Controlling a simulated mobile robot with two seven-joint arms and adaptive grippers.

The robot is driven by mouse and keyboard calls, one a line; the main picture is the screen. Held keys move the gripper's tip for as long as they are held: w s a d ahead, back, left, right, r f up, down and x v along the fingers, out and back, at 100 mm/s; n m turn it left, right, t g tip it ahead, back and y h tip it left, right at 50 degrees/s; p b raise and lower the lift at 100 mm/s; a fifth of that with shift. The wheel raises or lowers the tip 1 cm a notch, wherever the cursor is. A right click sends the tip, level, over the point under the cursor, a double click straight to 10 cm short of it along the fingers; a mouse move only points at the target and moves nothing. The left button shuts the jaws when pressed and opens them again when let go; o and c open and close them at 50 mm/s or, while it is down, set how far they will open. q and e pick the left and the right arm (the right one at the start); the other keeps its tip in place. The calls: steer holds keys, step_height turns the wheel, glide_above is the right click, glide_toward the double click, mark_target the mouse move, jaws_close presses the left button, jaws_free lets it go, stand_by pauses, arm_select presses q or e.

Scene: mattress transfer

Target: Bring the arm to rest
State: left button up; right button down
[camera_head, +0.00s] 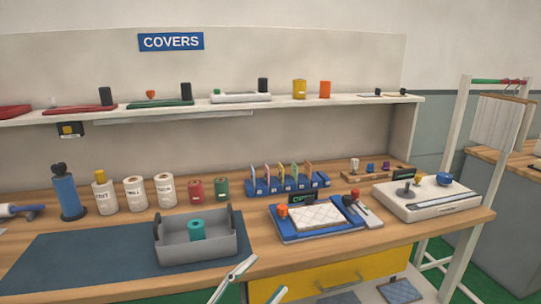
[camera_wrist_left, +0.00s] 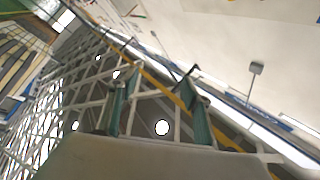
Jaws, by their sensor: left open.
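My left gripper (camera_head: 268,275) comes in at the bottom of the head view, in front of the bench's front edge. Only its two pale fingers with teal parts show there, spread apart with nothing between them. In the left wrist view the gripper (camera_wrist_left: 163,76) is open and empty. Its green-teal fingers face a tilted view of the room, with no object close. A white quilted pad (camera_head: 318,216) lies on a blue tray (camera_head: 290,238) on the bench, apart from the gripper. My right gripper is not in view.
A grey bin (camera_head: 172,252) holding a teal roll (camera_head: 197,230) stands on a dark mat (camera_head: 60,262), up and left of the gripper. A yellow drawer front (camera_head: 375,268) is below the wooden bench. A white device (camera_head: 430,198) stands at right. A shelf (camera_head: 215,108) runs above.

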arm_select(q)
steer(key=s+a+f+n+y, duration=0.1)
steer(key=a+f+n+y, duration=0.4)
steer(key=f, duration=0.6)
steer(key=s+a+f+n+y, duration=0.1)
steer(key=a+f+n+y, duration=0.5)
steer(key=f, duration=0.4)
steer(key=s+a+f+n+g+y, duration=0.1)
steer(key=s+a+f+g+y, duration=0.1)
steer(key=s+f, duration=0.4)
steer(key=s+a+f+n+g+y, duration=0.1)
steer(key=s+a+f, duration=0.4)
steer(key=f, duration=0.5)
steer(key=shift+s+f+n+g+y, duration=0.15)
steer(key=shift+s+n+g+y, duration=0.25)
steer(key=shift+s+n+g, duration=0.55)
steer(key=shift+s+a+m+t, duration=0.1)
steer(key=shift+s+m+t, duration=0.05)
steer(key=shift+m+t, duration=0.1)
